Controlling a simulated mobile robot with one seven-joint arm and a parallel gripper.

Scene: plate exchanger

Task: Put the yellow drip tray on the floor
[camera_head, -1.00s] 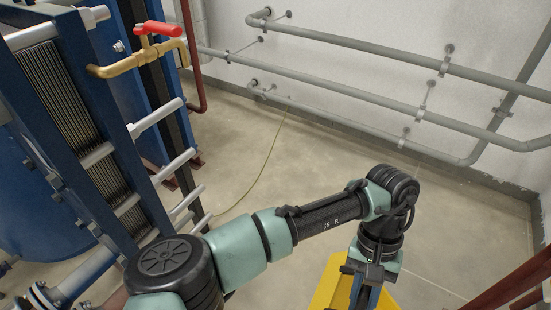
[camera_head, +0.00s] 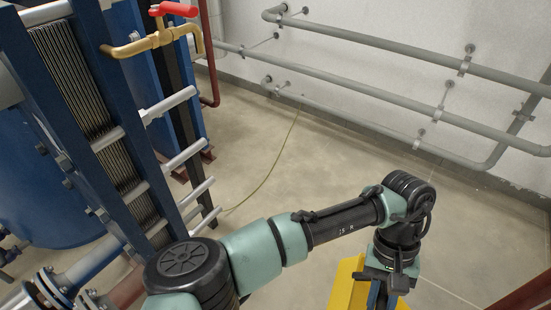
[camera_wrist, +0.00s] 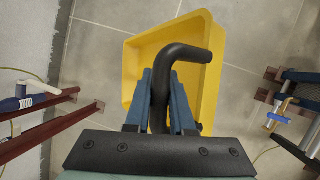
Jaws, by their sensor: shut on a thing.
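The yellow drip tray (camera_wrist: 207,97) hangs below my gripper (camera_wrist: 160,88) in the wrist view. It is an open box with a black bent handle (camera_wrist: 185,53). My gripper is shut on the black handle, with one blue finger on each side of it. In the head view the tray (camera_head: 343,284) shows only partly at the bottom edge, under my wrist. My gripper's fingers (camera_head: 376,296) are mostly cut off there. The tray appears to be above the floor, but the gap beneath it cannot be judged.
Bare grey floor (camera_head: 300,165) lies between the blue plate exchanger (camera_head: 100,110) at left and the wall with grey pipes (camera_head: 400,95). A thin yellow-green cable (camera_head: 268,175) runs across the floor. A red-handled brass valve (camera_head: 160,38) sticks out from the exchanger. A dark red beam (camera_head: 525,292) is at lower right.

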